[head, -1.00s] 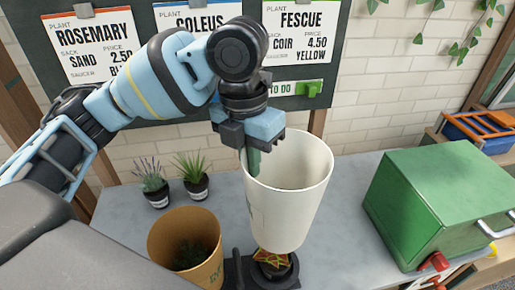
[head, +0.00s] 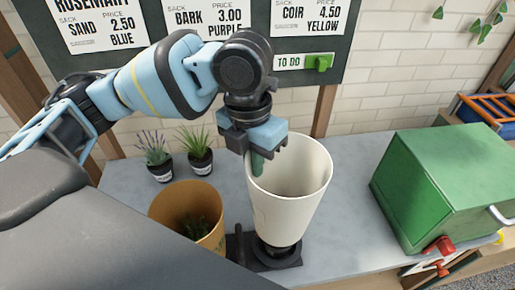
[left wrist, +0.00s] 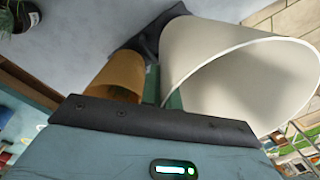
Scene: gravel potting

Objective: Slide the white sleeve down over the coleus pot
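The white sleeve (head: 285,212) is a tall, open-topped cylinder, leaning slightly, in the middle of the head view. My left gripper (head: 257,162) is shut on its left rim, with one green finger outside the wall. The sleeve's wide opening also shows in the left wrist view (left wrist: 225,75). The coleus pot is mostly hidden by the sleeve; a dark round part (head: 278,250), apparently its lower end, shows below the sleeve's bottom edge on a black stand (head: 246,262). No leaves are visible. My right gripper is out of view.
A tan sleeve (head: 186,228) with a plant inside stands close on the left. A lavender pot (head: 162,172) and a grassy pot (head: 200,163) stand behind it. A green box (head: 430,185) stands at the right. Grey bench between is clear.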

